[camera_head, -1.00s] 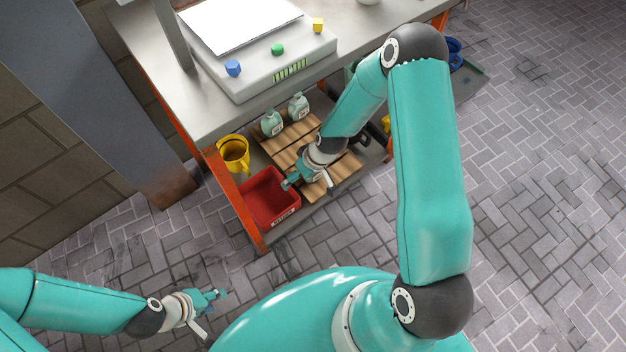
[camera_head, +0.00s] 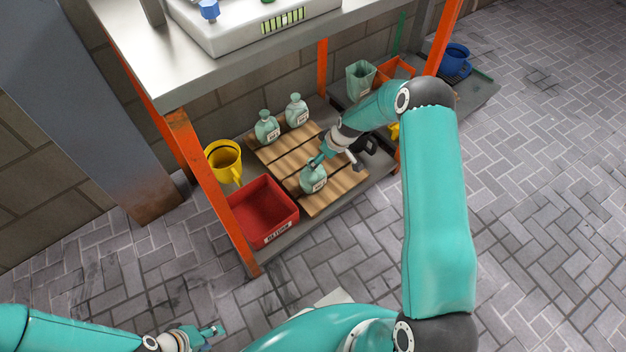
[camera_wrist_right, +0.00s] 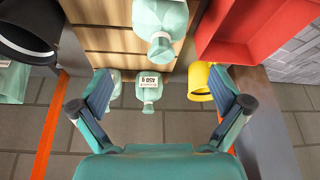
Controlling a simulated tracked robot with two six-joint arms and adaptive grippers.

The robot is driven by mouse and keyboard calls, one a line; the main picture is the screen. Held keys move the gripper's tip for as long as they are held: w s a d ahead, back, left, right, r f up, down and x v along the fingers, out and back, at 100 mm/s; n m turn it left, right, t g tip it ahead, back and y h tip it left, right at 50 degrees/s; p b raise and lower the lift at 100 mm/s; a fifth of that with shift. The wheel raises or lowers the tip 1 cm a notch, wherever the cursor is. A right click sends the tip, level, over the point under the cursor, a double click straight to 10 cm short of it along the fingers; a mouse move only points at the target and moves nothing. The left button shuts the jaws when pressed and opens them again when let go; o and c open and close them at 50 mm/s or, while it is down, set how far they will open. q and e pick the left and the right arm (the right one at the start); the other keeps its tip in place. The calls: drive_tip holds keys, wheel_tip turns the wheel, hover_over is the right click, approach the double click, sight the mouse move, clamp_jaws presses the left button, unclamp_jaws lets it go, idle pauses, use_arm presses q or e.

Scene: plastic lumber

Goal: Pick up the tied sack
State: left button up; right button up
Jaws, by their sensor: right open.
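Three pale green tied sacks with white labels sit on a slatted wooden pallet on the low shelf. The nearest sack (camera_head: 314,180) stands at the pallet's front, and two more (camera_head: 267,129) (camera_head: 297,112) stand at its back. My right gripper (camera_head: 316,163) is just above the nearest sack and partly covers it. In the right wrist view its two fingers (camera_wrist_right: 161,76) are spread wide, with the nearest sack (camera_wrist_right: 160,18) ahead of them and nothing held. My left gripper (camera_head: 213,333) is low at the left over the floor, away from the sacks; its jaws are too small to judge.
A red bin (camera_head: 236,197) and a yellow mug (camera_head: 211,152) stand left of the pallet (camera_head: 270,155). A black mug (camera_head: 371,146) is at its right. An orange post (camera_head: 205,180) and the tabletop (camera_head: 190,75) border the shelf. A blue mug (camera_head: 458,55) stands farther right.

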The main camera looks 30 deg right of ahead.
drive_tip(key=b, duration=0.1)
hover_over(313, 174)
drive_tip(key=d, duration=0.2)
drive_tip(key=f, duration=0.5)
drive_tip(key=shift+s+a+f, duration=0.1)
drive_tip(key=shift+a+f, duration=0.1)
drive_tip(key=shift+f, duration=0.05)
drive_tip(key=b+x, duration=0.2)
drive_tip(key=x, duration=0.3)
drive_tip(key=shift+b, duration=0.35)
drive_tip(key=c, duration=1.7)
drive_tip(key=shift+r, duration=0.1)
